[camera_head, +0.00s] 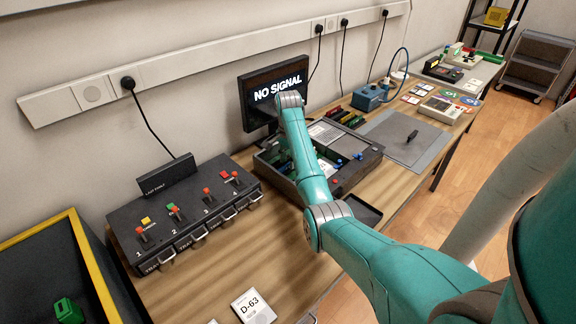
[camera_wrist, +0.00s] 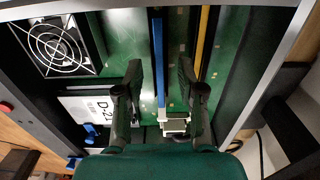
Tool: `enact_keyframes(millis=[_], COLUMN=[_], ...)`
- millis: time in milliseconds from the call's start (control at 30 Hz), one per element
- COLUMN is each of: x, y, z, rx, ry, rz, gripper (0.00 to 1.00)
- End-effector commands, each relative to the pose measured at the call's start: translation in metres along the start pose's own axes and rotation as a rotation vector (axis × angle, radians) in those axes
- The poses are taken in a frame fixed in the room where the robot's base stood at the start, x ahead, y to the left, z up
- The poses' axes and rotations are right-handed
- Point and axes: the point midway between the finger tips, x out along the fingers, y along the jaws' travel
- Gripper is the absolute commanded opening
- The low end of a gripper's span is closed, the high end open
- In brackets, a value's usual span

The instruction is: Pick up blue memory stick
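A long, thin blue strip, which looks like the blue memory stick (camera_wrist: 158,62), runs up the green circuit board (camera_wrist: 225,85) in the wrist view. My gripper (camera_wrist: 160,75) is open, with one dark finger left of the strip and one right of it. A gap shows on both sides, and I cannot tell how high the fingertips are above the board. In the head view my arm reaches over the open computer case (camera_head: 352,176) and hides the stick and my fingers.
A fan grille (camera_wrist: 58,45) and a D-21 label (camera_wrist: 100,106) lie left of the fingers. The case wall (camera_wrist: 270,60) rises at right. In the head view a monitor (camera_head: 262,82) stands behind the case, and a black tray unit (camera_head: 190,212) stands left.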

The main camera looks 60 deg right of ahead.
Motion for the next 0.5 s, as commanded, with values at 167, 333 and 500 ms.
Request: enact_keyframes(millis=[167, 333, 500], x=[0.0089, 0.0085, 0.0084], y=[0.0022, 0.0021, 0.0021], z=[0.0012, 0.0012, 0.0011], rx=[0.002, 0.002, 0.001], ry=[0.001, 0.001, 0.001], rz=[-0.002, -0.001, -0.001], gripper=[0.39, 0.29, 0.00])
